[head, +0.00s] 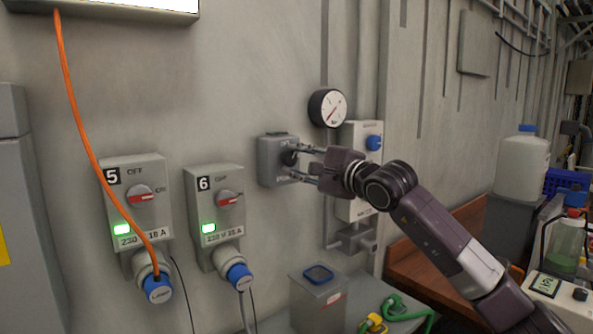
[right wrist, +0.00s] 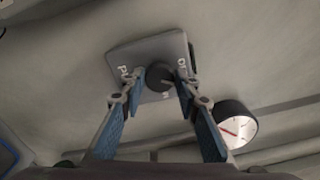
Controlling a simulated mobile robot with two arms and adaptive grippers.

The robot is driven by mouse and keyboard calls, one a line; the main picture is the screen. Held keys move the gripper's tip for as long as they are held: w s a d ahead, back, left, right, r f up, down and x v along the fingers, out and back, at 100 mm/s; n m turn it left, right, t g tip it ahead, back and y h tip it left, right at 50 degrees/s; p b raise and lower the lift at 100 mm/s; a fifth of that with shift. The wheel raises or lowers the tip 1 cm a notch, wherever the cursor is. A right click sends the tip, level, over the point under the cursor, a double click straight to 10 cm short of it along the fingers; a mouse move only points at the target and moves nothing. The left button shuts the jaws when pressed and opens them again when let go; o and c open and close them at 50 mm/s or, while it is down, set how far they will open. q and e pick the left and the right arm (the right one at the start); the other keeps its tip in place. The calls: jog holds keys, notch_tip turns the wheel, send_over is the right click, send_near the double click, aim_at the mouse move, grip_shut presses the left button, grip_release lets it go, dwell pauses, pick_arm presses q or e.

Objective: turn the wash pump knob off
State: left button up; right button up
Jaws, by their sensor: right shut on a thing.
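The wash pump switch is a small grey box (head: 268,160) on the wall, with a dark round knob (head: 289,158) on its front. White lettering beside the knob is only partly readable. In the right wrist view the box (right wrist: 176,46) is tilted, and the knob (right wrist: 159,77) sits between my fingertips. My right gripper (head: 298,163) reaches in from the right and is shut on the knob, one finger on each side; it also shows in the right wrist view (right wrist: 160,84). The fingers partly hide the knob, so I cannot tell its setting. My left gripper is not in view.
A pressure gauge (head: 328,108) is just above and right of the box. A tall grey panel with a blue knob (head: 375,142) stands behind my right gripper.

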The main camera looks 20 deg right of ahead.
jog(key=n+b, duration=0.1)
jog(key=n, duration=0.1)
jog(key=shift+f+n, duration=0.2)
jog(key=shift+n, duration=0.2)
jog(key=shift+n+b, duration=0.3)
jog(key=shift+n, duration=1.1)
jog(key=o, duration=1.2)
jog(key=shift+c, duration=0.2)
jog(key=shift+s+r, duration=0.1)
jog(key=shift+s, duration=0.05)
jog(key=v, duration=1.1)
jog(key=shift+s, duration=0.4)
jog(key=shift+d, duration=0.1)
